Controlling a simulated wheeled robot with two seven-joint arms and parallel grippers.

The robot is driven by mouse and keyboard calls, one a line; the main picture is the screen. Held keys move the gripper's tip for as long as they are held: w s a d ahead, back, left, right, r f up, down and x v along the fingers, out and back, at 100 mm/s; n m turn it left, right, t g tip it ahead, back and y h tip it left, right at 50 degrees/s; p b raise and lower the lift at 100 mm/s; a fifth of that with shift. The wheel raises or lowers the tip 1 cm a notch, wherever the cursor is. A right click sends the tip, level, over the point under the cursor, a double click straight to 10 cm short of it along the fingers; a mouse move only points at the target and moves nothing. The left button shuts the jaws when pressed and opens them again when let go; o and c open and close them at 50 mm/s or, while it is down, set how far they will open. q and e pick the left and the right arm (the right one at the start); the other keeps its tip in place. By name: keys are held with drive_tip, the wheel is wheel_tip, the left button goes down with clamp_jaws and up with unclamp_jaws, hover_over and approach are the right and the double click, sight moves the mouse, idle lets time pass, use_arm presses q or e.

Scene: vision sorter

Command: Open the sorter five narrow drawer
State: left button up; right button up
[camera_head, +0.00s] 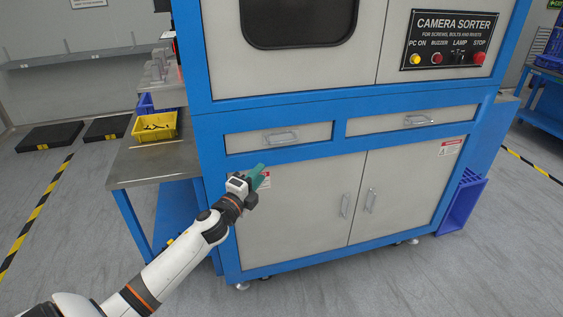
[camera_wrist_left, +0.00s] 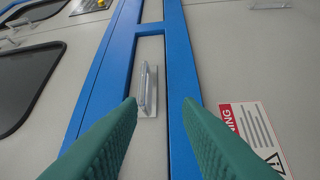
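The blue and grey sorter cabinet (camera_head: 365,148) has two drawers side by side, both closed flush. The left drawer (camera_head: 240,142) looks the narrower and has a metal bar handle (camera_head: 280,137). The right drawer (camera_head: 375,127) has a similar handle (camera_head: 418,120). My left gripper (camera_head: 258,174), with green fingers, is below and left of the left drawer's handle, in front of the cabinet. In the left wrist view the fingers (camera_wrist_left: 160,108) are spread apart and empty, with a drawer handle (camera_wrist_left: 148,92) seen ahead between them, apart from them. My right gripper is not visible.
Two lower doors (camera_head: 320,205) with upright handles are shut. A steel side table (camera_head: 145,165) holding a yellow bin (camera_head: 155,127) stands left. A purple crate (camera_head: 462,205) stands on the floor right. A control panel (camera_head: 450,40) is above. The floor in front is clear.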

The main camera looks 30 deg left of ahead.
use_arm(q)
wheel_tip(320, 180, up, 2)
drive_tip(key=r, duration=0.1)
approach(280, 145)
drive_tip(key=shift+m+t, duration=0.3)
drive_tip(key=shift+m, duration=0.1)
drive_tip(key=w+r, duration=0.1)
drive_tip(key=w+d+r, duration=0.1)
drive_tip(key=w, duration=0.1)
drive_tip(key=w+r, duration=0.1)
drive_tip(key=w, duration=0.1)
drive_tip(key=shift+w+d+r, duration=0.15)
drive_tip(key=shift+d+r, duration=0.05)
drive_tip(key=shift+d, duration=0.2)
drive_tip(key=shift+w+r, duration=0.1)
drive_tip(key=shift+w, duration=0.5)
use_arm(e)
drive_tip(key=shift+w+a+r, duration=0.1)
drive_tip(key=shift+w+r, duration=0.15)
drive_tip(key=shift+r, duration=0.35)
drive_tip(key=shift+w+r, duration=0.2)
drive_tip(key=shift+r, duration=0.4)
use_arm(q)
drive_tip(key=shift+c, duration=0.4)
clamp_jaws()
